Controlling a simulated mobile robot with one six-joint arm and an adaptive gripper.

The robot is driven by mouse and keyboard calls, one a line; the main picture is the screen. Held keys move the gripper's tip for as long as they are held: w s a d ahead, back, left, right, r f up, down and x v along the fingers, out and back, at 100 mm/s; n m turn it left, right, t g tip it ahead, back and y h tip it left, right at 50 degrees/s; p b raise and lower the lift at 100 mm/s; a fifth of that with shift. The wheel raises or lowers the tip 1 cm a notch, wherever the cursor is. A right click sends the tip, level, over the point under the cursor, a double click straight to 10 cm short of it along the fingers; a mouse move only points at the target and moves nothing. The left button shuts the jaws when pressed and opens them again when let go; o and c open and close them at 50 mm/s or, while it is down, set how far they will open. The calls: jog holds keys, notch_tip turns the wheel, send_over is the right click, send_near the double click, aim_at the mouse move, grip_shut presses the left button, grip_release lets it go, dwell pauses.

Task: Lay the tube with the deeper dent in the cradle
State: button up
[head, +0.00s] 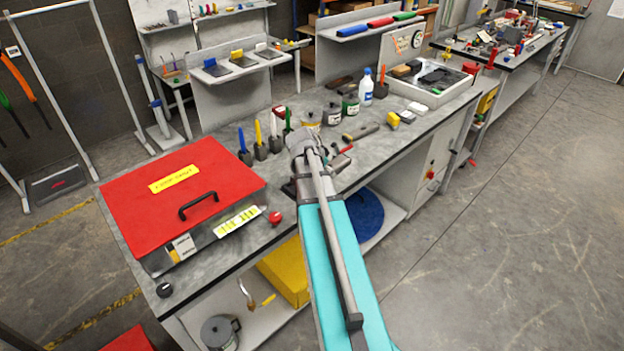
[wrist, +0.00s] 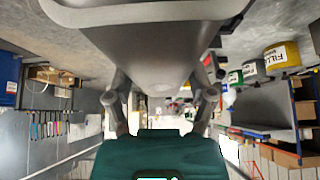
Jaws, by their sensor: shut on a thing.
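My gripper (wrist: 158,118) shows in the wrist view with a finger on each side. It is shut on a dark teal thing (wrist: 155,155) with a small bright patch at the picture's bottom edge. I cannot tell if this is a tube, and no dent shows on it. In the head view, my arm reaches over the grey workbench (head: 205,270) and hides the gripper and what it holds. A short dark grey bar (head: 365,130) lies on the bench beyond my wrist. I cannot make out the cradle or the two tubes for certain.
A red-lidded box (head: 155,215) fills the bench's left end. Coloured handles (head: 259,133) stand in holders near my wrist. Jars (head: 350,104) and a white bottle (head: 366,86) stand behind it. A grey tray (head: 430,78) sits at the far end. Floor on the right is clear.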

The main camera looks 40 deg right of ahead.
aim_at(337, 167)
jog(key=shift+s+d+r, duration=0.15)
jog(key=shift+s+d, duration=0.3)
jog(key=shift+d, duration=0.3)
jog(key=shift+s+d+r, duration=0.15)
jog(key=shift+s+d, duration=0.25)
jog(key=shift+d, duration=0.35)
jog(key=w+f+b, duration=0.3)
jog(key=w, duration=0.1)
jog(key=w+f+b, duration=0.2)
jog(key=w+f, duration=0.1)
jog(key=w, duration=0.1)
jog(key=w+d+f+b, duration=0.1)
jog(key=w+f+b, duration=0.2)
jog(key=w, duration=0.2)
jog(key=shift+w+b, duration=0.1)
jog(key=shift+b, duration=0.2)
jog(key=shift+w+f+b, duration=0.35)
jog(key=shift+f+b, duration=1.65)
